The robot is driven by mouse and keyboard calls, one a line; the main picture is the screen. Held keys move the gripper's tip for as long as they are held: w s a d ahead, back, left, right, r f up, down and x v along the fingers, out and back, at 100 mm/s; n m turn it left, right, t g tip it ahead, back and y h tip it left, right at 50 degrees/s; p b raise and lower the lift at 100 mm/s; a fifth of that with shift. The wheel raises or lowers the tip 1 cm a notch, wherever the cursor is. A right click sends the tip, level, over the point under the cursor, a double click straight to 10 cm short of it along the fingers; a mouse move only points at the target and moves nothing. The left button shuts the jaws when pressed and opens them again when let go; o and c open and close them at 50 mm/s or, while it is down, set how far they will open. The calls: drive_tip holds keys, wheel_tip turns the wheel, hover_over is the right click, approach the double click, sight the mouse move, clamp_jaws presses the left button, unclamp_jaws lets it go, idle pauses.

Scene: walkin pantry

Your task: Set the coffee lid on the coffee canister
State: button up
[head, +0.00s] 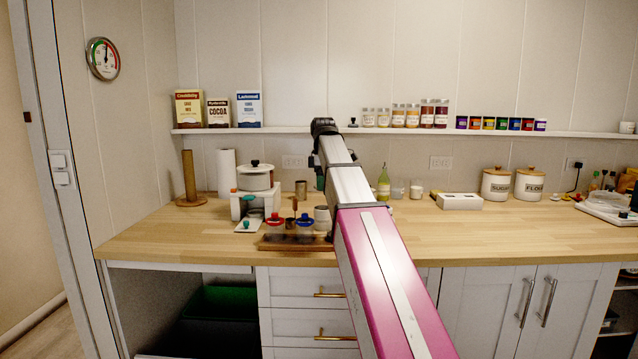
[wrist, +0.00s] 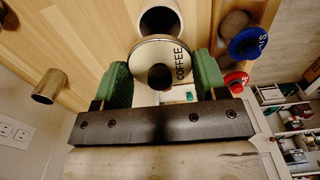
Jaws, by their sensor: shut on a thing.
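The coffee lid (wrist: 149,54) is a cream disc with a dark rim, a dark knob and the word COFFEE, in the wrist view. My gripper (wrist: 162,70) has green fingers on either side of the lid and is shut on it. A pale, open-topped canister (wrist: 172,21), apparently the coffee canister, shows just beyond the lid; the lid hides part of it. The lid is offset from its opening, and I cannot tell the height between them. In the head view the canister (head: 322,214) stands on the counter beside my arm, which hides my gripper and the lid.
A metal cup (wrist: 48,87) stands left. A white stand with a pot (head: 255,179) is behind. The counter right of my arm has free room.

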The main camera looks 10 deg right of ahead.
drive_tip(key=shift+f, duration=2.95)
drive_tip(key=shift+f, duration=0.5)
drive_tip(key=o, duration=1)
drive_tip(key=shift+o, duration=0.4)
drive_tip(key=shift+r, duration=0.15)
drive_tip(key=shift+r, duration=3.35)
drive_tip(key=shift+s, duration=0.1)
